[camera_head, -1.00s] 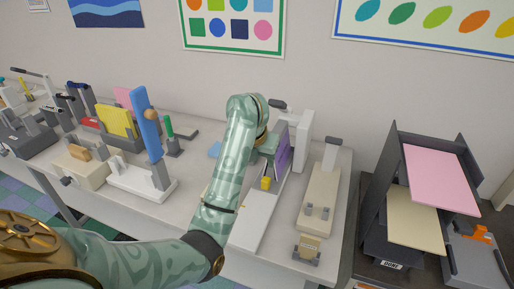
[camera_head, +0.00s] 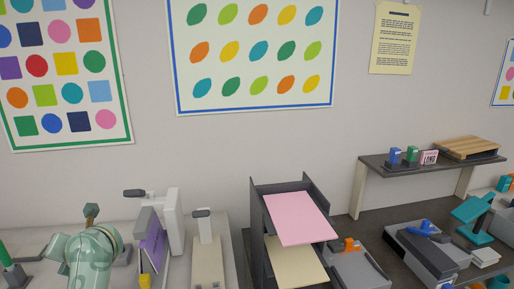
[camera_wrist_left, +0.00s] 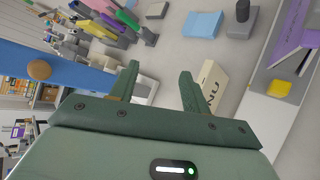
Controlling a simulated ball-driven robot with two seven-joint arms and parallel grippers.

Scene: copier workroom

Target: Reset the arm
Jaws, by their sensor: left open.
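My left arm comes up at the lower left of the head view, with its green patterned link in front of the bench; its gripper is hidden there. In the left wrist view my left gripper (camera_wrist_left: 158,90) is open, its two dark green fingers apart with nothing between them. Bench surface and a cream block with dark lettering (camera_wrist_left: 212,84) show beyond the fingers. A blue upright panel with a wooden knob (camera_wrist_left: 40,69) is close at the left of that view. My right gripper is not in view.
A dark paper sorter (camera_head: 258,215) holds a pink sheet (camera_head: 298,218) and a cream sheet (camera_head: 296,262). A purple item (camera_head: 153,248) stands in a grey-white device at the left. A wooden rack (camera_head: 468,147) sits on a raised shelf (camera_head: 430,163) at the right.

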